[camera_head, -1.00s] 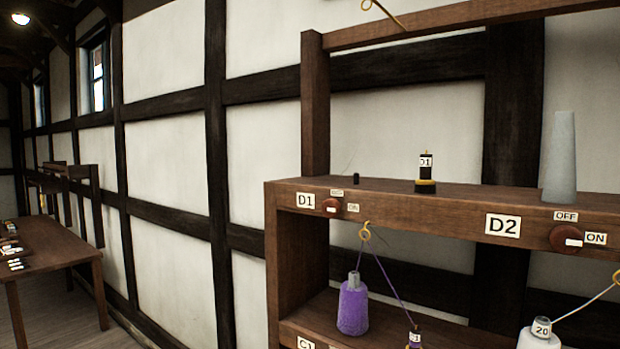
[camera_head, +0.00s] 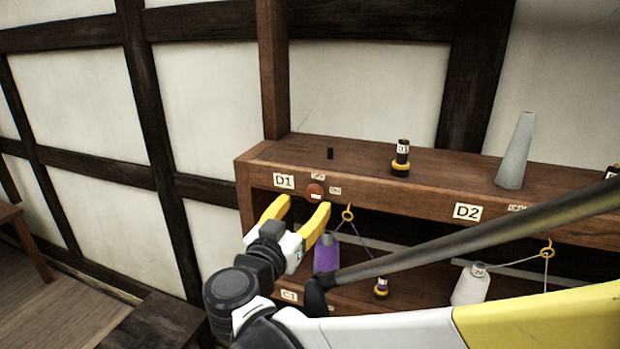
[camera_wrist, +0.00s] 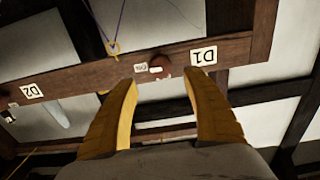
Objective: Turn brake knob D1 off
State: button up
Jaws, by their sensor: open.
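Brake knob D1 (camera_head: 314,188) is a round red-brown knob on the front edge of the wooden shelf, right of the D1 label (camera_head: 284,181). Small plates sit above it and to its right. In the wrist view, which is upside down, the knob (camera_wrist: 164,64) has a white mark towards the small plate on the side away from the D1 label (camera_wrist: 204,56). That plate seems to read ON. My gripper (camera_head: 300,213) is open with yellow fingers, in front of and slightly below the knob. The fingertips (camera_wrist: 160,82) spread to either side of it, apparently not touching.
A yellow guide ring (camera_head: 347,214) with purple thread hangs close right of my gripper, above a purple spool (camera_head: 327,254). A black-and-yellow bobbin (camera_head: 401,158) and a grey cone (camera_head: 515,152) stand on the shelf top. The D2 label (camera_head: 467,212) is further right.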

aim_at(313, 194)
jog(key=p+x, duration=0.1)
jog(key=x, duration=0.6)
jog(key=shift+w+a, duration=0.1)
jog(key=shift+c, duration=0.2)
jog(key=c, duration=1.1)
